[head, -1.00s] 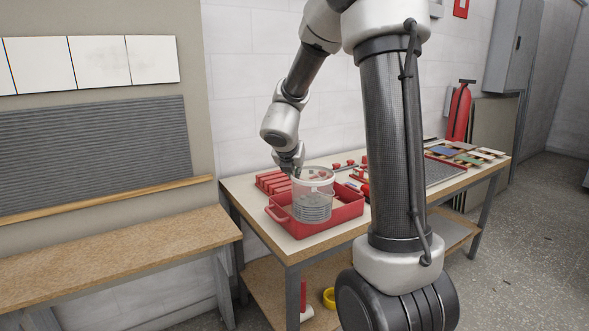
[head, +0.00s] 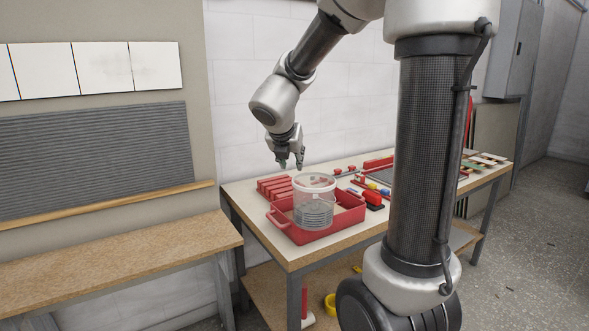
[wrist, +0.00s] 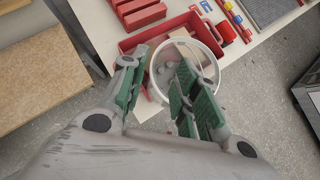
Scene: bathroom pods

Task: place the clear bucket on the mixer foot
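The clear bucket (head: 316,207) stands upright at the red tray (head: 352,215) on the table, with a pale rim and grey ribbed bands low on it. Whether it stands on something inside the tray is hidden. My gripper (head: 291,164) is open and empty, just above and left of the bucket's rim, apart from it. In the wrist view the green-padded fingers of my gripper (wrist: 160,75) are spread, and the right finger covers part of the bucket (wrist: 211,57). I cannot pick out the mixer foot for certain.
Red blocks (head: 274,187) lie behind the tray at the left. A red tool (head: 373,198) and small coloured parts lie to its right, beside a grey mat (wrist: 268,10). A lower wooden bench (head: 110,262) stands left of the table. The air above the bucket looks free.

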